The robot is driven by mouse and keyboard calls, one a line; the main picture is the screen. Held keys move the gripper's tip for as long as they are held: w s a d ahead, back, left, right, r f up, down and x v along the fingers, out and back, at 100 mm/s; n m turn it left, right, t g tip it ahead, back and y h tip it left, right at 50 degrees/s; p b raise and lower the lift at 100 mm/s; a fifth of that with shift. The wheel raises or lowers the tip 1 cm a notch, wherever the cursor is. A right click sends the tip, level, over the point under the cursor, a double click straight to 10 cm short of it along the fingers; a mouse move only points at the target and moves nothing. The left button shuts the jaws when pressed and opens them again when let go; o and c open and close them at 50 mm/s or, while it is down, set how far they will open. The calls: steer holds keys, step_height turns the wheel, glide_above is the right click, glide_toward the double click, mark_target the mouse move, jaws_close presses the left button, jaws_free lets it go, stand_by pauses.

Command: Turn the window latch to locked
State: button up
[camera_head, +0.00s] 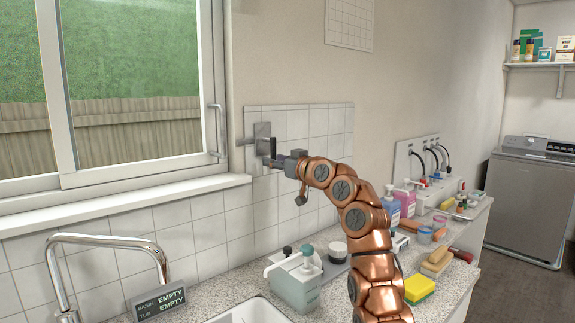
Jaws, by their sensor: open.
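The window latch is a grey metal plate (261,132) on the wall just right of the window frame, with a short grey bar sticking out to its left toward the frame. My gripper (271,155), at the end of my copper-coloured arm, is open right in front of the latch, with its dark fingers overlapping the latch's right side. The fingers hide the latch's turning part, so I cannot tell its angle or whether they touch it. The window (125,110) has a pale frame and a vertical handle (218,130) on its right side.
A faucet (105,240), a grey-green soap dispenser (295,280) and an EMPTY sign (160,303) stand on the counter below. Bottles, sponges and brushes crowd the counter at right. A washer (530,195) stands at the far right. The wall above the latch is clear.

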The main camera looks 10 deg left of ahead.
steer(key=shift+v, duration=2.95)
steer(key=shift+s+d, duration=0.1)
